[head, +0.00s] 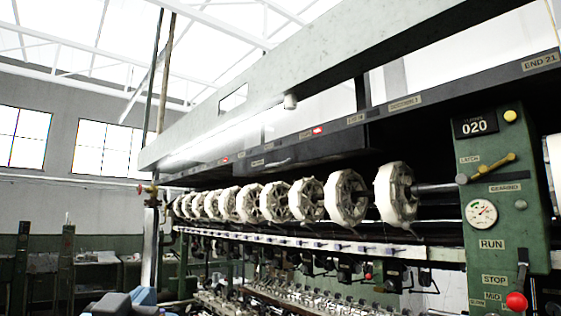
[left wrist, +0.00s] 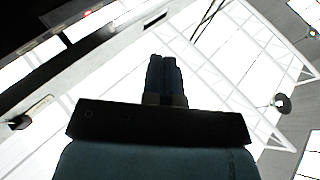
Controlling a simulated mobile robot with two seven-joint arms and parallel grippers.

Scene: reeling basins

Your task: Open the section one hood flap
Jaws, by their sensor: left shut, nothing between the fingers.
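The hood runs along the top of the reeling machine in the head view. Under its label strip hangs a dark flap panel (head: 310,148) with a small pale handle (head: 280,162) on its face. I cannot read which section its label names. My left gripper (left wrist: 165,75) shows in the left wrist view with its two blue fingers together, pointing up, with nothing between them. Bright roof and windows lie behind the fingers. Blue-grey parts low at the left of the head view look like my left arm, well below and apart from the flap. My right gripper is not in view.
A row of white reels (head: 345,198) sits below the flap. A green control post (head: 505,200) with a gauge, levers and a red knob (head: 516,301) stands at right. A pale rail (head: 330,244) runs beneath the reels. Open floor space lies to the left.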

